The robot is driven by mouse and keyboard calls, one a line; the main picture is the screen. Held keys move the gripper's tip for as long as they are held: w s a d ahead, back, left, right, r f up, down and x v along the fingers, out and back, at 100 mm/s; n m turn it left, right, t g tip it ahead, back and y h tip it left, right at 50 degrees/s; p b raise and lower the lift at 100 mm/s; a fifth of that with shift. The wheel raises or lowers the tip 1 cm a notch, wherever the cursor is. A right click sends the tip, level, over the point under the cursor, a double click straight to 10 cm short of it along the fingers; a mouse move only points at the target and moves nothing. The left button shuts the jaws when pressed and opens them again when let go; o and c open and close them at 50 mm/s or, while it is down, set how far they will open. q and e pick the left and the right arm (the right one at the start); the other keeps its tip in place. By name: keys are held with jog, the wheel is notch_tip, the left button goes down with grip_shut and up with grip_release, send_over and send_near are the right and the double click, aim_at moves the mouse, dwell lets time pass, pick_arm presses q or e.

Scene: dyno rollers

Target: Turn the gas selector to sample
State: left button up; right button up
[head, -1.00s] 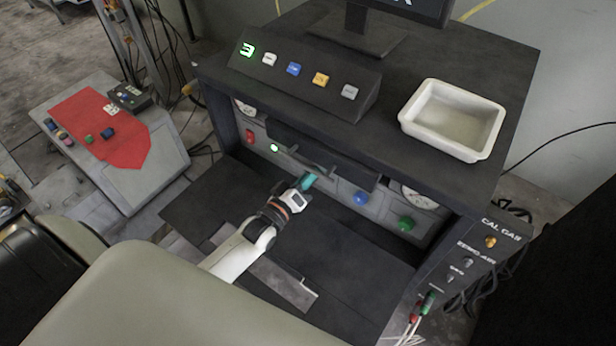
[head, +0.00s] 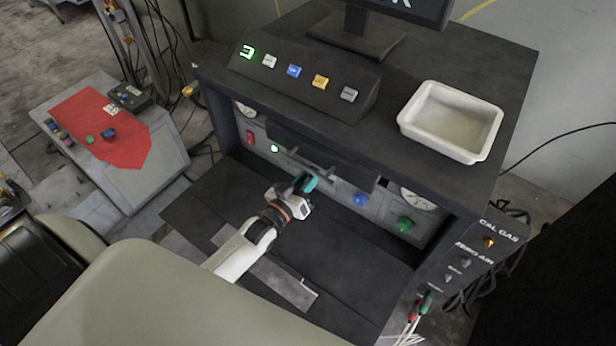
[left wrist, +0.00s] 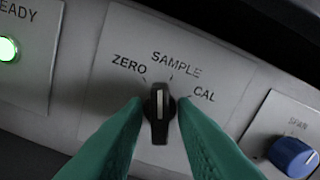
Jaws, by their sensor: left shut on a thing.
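The gas selector is a black knob (left wrist: 160,105) with a white line, on a grey panel, in the left wrist view. Labels ZERO (left wrist: 129,64), SAMPLE (left wrist: 176,65) and CAL (left wrist: 204,96) arc around it. The white line points straight up in the picture, between the ZERO and SAMPLE marks and nearer SAMPLE. My left gripper (left wrist: 160,112) has its teal fingers on both sides of the knob, shut on it. In the head view my left gripper (head: 305,183) is at the cabinet's front panel and hides the knob. My right gripper is not in view.
A lit lamp (left wrist: 8,49) is left of the selector and a blue SPAN knob (left wrist: 293,157) is at the right. In the head view, a green knob (head: 405,224) is further right. The cabinet's top ledge overhangs the panel. A white tray (head: 452,121) stands on top.

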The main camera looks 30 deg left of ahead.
pick_arm(q)
jog(key=shift+m, duration=1.9)
jog(key=o, duration=0.7)
jog(key=shift+s, duration=0.1)
jog(key=s+b, duration=0.1)
jog(key=s, duration=0.2)
jog(key=s+a, duration=0.1)
jog(key=s, duration=0.3)
jog(key=s+b, duration=0.1)
jog(key=s, duration=0.3)
jog(key=shift+a+f+b, duration=0.15)
jog(key=shift+a+b, duration=0.1)
jog(key=shift+b, duration=0.1)
jog(key=shift+s+a, duration=0.1)
jog(key=shift+s, duration=0.3)
